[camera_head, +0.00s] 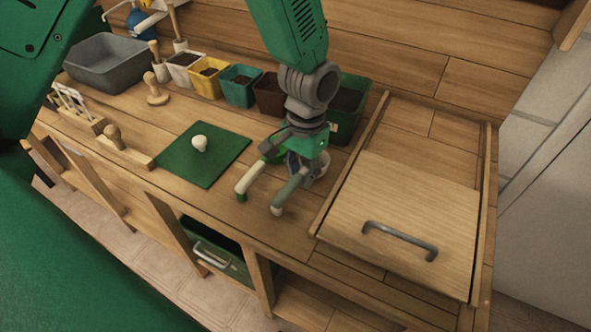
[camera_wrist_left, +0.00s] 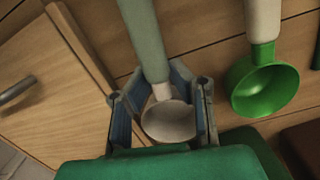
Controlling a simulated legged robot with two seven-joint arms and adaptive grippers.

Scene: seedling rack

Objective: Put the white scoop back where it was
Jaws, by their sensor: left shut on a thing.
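The white scoop (camera_wrist_left: 170,122), with a grey-green handle, is between the fingers of my left gripper (camera_wrist_left: 160,95) in the left wrist view. The fingers are shut on it at the neck and bowl. In the head view my left gripper (camera_head: 300,150) comes down over the scoop, and the handle (camera_head: 290,190) points toward the bench's front edge. Whether the scoop touches the bench is unclear. A green scoop (camera_wrist_left: 263,88) with a cream handle lies right beside it; in the head view its handle (camera_head: 251,178) is left of the white scoop's. My right gripper is not in view.
A wooden panel with a grey handle (camera_head: 400,239) is to the right. A green mat (camera_head: 222,160) bearing a white knob (camera_head: 199,143) is to the left. Several pots, including a yellow one (camera_head: 209,85), and a grey tub (camera_head: 105,70) line the back.

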